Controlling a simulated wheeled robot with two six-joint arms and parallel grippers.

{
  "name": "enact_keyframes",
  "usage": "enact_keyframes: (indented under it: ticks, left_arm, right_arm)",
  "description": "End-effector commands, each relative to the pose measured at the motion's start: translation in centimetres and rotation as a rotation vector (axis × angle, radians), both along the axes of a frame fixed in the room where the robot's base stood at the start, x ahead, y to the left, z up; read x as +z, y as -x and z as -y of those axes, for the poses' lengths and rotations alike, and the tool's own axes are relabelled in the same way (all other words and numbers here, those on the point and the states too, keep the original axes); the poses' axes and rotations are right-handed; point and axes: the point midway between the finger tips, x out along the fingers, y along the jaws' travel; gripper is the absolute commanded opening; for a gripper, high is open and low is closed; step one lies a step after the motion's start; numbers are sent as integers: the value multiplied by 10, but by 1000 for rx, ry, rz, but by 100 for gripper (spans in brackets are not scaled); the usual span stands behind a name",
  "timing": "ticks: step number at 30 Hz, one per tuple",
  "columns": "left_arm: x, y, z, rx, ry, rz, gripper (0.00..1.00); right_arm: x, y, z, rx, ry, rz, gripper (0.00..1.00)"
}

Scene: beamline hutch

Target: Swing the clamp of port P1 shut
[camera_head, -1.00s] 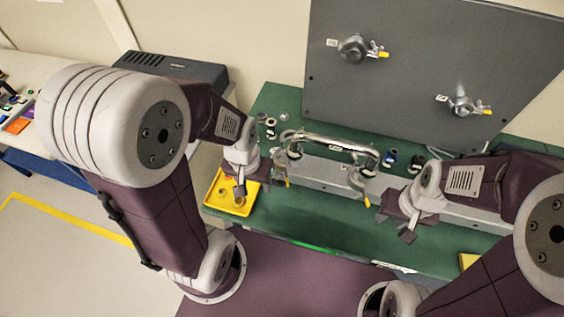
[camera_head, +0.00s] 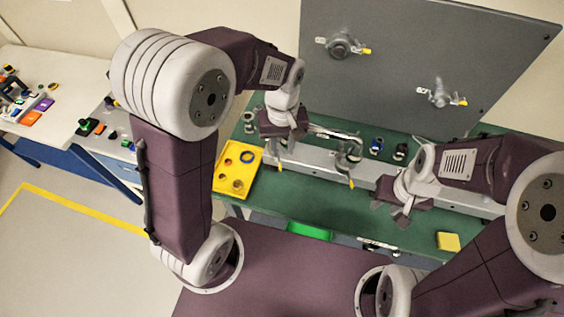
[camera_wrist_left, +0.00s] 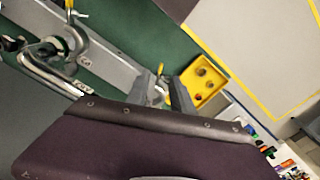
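A shiny bent pipe (camera_head: 335,132) spans two ring clamps on a grey rail. The right clamp (camera_head: 347,160) has a yellow-tipped handle hanging in front. The left clamp is mostly hidden behind my left gripper (camera_head: 280,152); a yellow tip (camera_head: 280,168) shows just below it. In the left wrist view, my left gripper's fingers (camera_wrist_left: 161,90) stand apart, with light metal and a bit of yellow visible between them; contact is unclear. The pipe (camera_wrist_left: 42,70) and a ring clamp (camera_wrist_left: 75,42) lie to their left. My right gripper (camera_head: 392,212) is open and empty. Port labels are unreadable.
A grey panel (camera_head: 405,95) behind carries two more clamped ports, left (camera_head: 340,45) and right (camera_head: 438,95). A yellow tray (camera_head: 224,184) with rings sits left on the green bench. Small dark fittings (camera_head: 376,146) stand behind the rail. A yellow block (camera_head: 448,241) lies right.

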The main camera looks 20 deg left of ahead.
Motion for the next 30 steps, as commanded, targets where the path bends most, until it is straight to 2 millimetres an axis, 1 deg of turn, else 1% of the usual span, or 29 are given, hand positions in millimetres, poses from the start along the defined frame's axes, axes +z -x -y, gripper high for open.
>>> enact_keyframes:
  ticks: [2,5,12,15,19,26,27,29,30]
  left_arm:
    - [-4,0,-1,1,0,0,28]
    - [-16,0,-1,1,-1,-1,28]
    - [-66,1,-2,1,-1,-3,28]
    - [-81,0,-2,1,0,-1,28]
    - [-92,0,-2,1,1,1,28]
    - [-93,-1,-2,1,1,5,28]
    - [-93,-1,-2,1,1,5,23]
    - [-93,-1,-2,1,2,4,6]
    - [-93,-1,-2,1,2,4,0]
  right_arm:
    - [-3,0,0,0,0,-1,36]
    - [-1,0,0,0,0,-1,36]
    - [4,0,0,0,0,-1,36]
    - [5,0,0,0,0,-1,36]
    - [6,0,0,0,0,-1,36]
    - [6,0,0,0,0,-1,36]
    - [6,0,0,0,0,-1,36]
    - [6,0,0,0,0,-1,36]
    - [6,0,0,0,0,-1,36]
